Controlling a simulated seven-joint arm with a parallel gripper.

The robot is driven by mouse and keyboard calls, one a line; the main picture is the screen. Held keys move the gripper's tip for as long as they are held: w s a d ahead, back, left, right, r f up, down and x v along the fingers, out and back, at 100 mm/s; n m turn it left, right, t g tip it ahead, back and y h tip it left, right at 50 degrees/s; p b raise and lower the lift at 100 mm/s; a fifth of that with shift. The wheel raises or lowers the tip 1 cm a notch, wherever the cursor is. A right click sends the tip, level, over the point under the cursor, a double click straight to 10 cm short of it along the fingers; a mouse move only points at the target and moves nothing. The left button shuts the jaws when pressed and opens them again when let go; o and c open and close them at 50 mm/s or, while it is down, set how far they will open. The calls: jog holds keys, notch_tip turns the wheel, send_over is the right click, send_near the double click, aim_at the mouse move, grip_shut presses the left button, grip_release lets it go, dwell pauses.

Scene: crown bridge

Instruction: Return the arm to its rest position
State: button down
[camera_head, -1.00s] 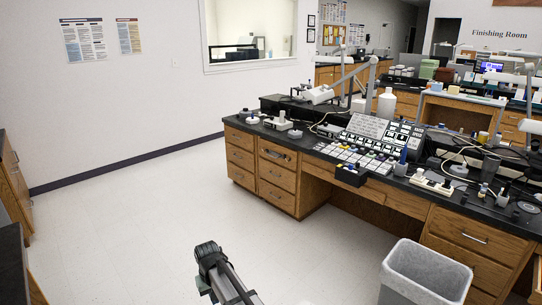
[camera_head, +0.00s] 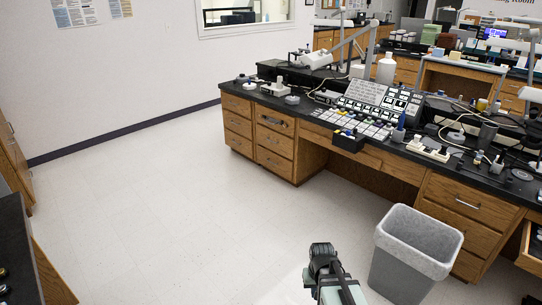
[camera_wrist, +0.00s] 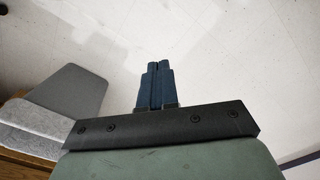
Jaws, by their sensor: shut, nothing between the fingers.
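My gripper shows in the wrist view (camera_wrist: 157,66), with its two dark blue fingers together and nothing between them. Behind the fingers is a black bar with bolts and a green-grey housing. In the head view my arm (camera_head: 333,278) is at the bottom, right of the middle, over the open floor and just left of the grey bin. The fingertips cannot be made out there.
A grey waste bin (camera_head: 408,257) stands close to the right of my arm; it also shows in the wrist view (camera_wrist: 72,88). A long wooden bench (camera_head: 262,138) with a cluttered black top runs behind it. An open drawer (camera_head: 530,248) juts out at the right edge. The floor (camera_head: 170,190) to the left is clear.

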jog(key=s+f+g, duration=0.2)
jog(key=s+f, duration=0.5)
jog(key=s, duration=0.3)
jog(key=s+d+f+g, duration=0.1)
jog(key=s+f+g, duration=0.1)
jog(key=s+f, duration=0.5)
jog(key=s+f+g, duration=0.2)
jog(key=s+f, duration=0.4)
jog(key=s, duration=0.8)
jog(key=shift+d+f+g, duration=0.4)
